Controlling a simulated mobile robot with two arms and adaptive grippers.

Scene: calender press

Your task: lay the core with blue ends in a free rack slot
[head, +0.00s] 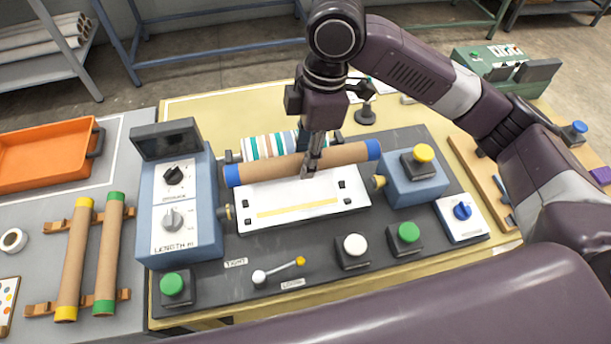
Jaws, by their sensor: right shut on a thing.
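The core with blue ends (345,155), a brown tube, lies crosswise above the white plate of the press, tilted slightly up to the right. My right gripper (310,172) points down and is shut on it near its middle; the fingers hide part of it. I cannot tell whether the core touches the press. The wooden rack (41,309) is at the left. It holds a core with yellow ends (75,260) and a core with green ends (108,255) side by side. Bare rail shows left of the yellow-ended core. My left gripper is out of view.
The blue control box with knobs (180,210) stands between the press plate and the rack. A striped roller (268,146) lies behind the held core. An orange tray (45,160) is at the far left, with a white tape roll (13,240) nearer.

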